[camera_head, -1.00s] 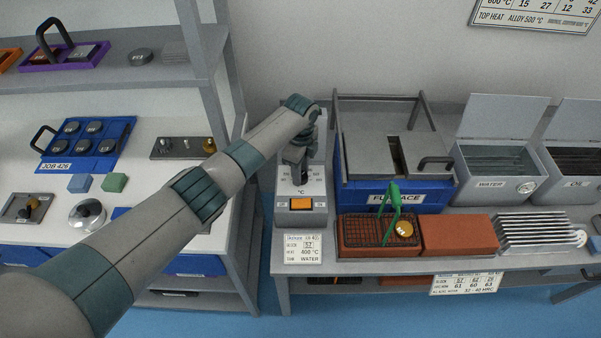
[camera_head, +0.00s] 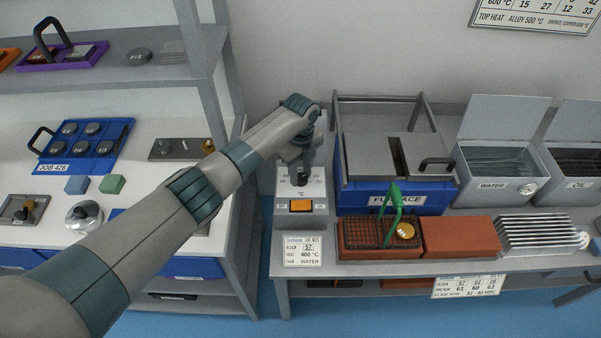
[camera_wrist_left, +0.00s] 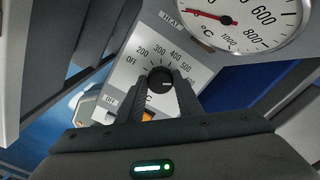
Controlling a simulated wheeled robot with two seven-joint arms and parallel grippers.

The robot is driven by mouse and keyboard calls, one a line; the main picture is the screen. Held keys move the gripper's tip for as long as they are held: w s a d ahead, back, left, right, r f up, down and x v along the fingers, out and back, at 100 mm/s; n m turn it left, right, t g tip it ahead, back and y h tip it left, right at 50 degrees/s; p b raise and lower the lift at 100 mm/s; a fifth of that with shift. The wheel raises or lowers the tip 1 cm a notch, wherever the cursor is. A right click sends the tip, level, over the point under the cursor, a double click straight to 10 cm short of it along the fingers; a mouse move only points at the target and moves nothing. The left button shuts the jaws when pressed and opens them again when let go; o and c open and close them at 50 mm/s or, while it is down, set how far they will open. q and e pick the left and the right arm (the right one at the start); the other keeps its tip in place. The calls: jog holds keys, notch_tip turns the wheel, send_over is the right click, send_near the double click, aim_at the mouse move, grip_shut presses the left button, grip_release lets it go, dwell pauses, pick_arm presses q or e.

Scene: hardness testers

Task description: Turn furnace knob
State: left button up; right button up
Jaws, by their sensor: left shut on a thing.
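The furnace knob (camera_wrist_left: 160,80) is a small black round knob on the light grey control panel (camera_wrist_left: 185,52). A scale from OFF through 200, 300, 400 and 500 surrounds it. My left gripper (camera_wrist_left: 159,88) is shut on the knob, one finger on each side, in the left wrist view. In the head view my left gripper (camera_head: 301,176) reaches down to the control box (camera_head: 318,214) and hides most of the knob. The exact knob setting is hard to read. The gauge (camera_wrist_left: 240,20) has its red needle at the low end. My right gripper is out of view.
The blue furnace (camera_head: 375,195) stands right of the control box, with the orange switch (camera_head: 301,205) below the scale. A wire basket (camera_head: 375,233) with a green handle sits in front.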

aim_at(301, 176)
pick_arm(q)
jog(key=shift+r, duration=0.1)
jog(key=o, duration=1)
jog(key=shift+o, duration=0.2)
notch_tip(301, 176, up, 5)
jog(key=shift+w+r+b, duration=0.1)
jog(key=shift+r+b, duration=0.05)
jog(key=shift+b, duration=0.25)
notch_tip(301, 176, up, 12)
jog(key=b, duration=0.2)
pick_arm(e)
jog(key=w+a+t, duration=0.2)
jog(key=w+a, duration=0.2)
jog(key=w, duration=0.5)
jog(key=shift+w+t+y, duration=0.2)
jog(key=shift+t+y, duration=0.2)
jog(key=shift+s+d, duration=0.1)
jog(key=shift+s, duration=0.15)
